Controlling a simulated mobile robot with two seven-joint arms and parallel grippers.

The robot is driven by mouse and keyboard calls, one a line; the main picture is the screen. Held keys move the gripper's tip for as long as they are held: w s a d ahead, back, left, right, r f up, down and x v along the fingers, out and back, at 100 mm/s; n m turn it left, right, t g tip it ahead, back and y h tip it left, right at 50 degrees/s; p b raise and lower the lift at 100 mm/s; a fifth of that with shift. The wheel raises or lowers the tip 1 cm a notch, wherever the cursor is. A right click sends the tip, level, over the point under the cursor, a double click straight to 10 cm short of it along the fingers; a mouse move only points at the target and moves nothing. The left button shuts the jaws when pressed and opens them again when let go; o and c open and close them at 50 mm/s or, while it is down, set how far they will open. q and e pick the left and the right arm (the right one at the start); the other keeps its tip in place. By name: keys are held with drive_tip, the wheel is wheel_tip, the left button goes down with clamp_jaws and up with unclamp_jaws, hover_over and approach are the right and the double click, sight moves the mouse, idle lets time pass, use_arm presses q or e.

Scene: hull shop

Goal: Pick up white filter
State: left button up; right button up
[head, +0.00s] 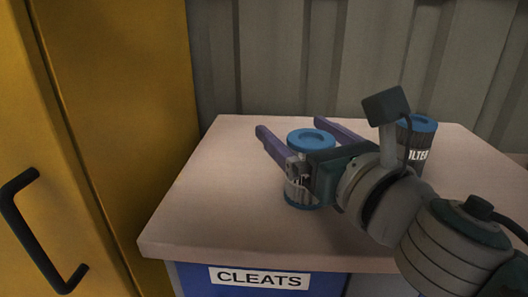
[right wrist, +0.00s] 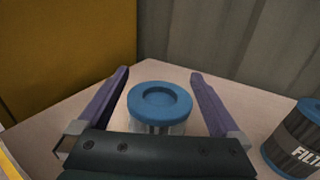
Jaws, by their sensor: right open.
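A filter with a blue ring-shaped cap (head: 311,140) and a pale body stands upright on the tabletop; its blue lower rim shows below my gripper. It also shows in the right wrist view (right wrist: 160,102). My right gripper (head: 291,128) is open, its two purple fingers passing on either side of the filter, also in the right wrist view (right wrist: 160,74). Gaps show between the cap and both fingers in the right wrist view. My gripper hides part of the filter's body. My left gripper is not in view.
A dark filter with a blue cap and "FILTER" lettering (right wrist: 297,143) stands to the right, partly behind my arm in the head view (head: 418,141). The pale tabletop (head: 215,215) is clear on the left. A yellow cabinet (head: 120,110) and corrugated wall (head: 270,60) bound it.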

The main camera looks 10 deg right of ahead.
drive_tip(key=shift+c, duration=0.2)
drive_tip(key=c, duration=1.4)
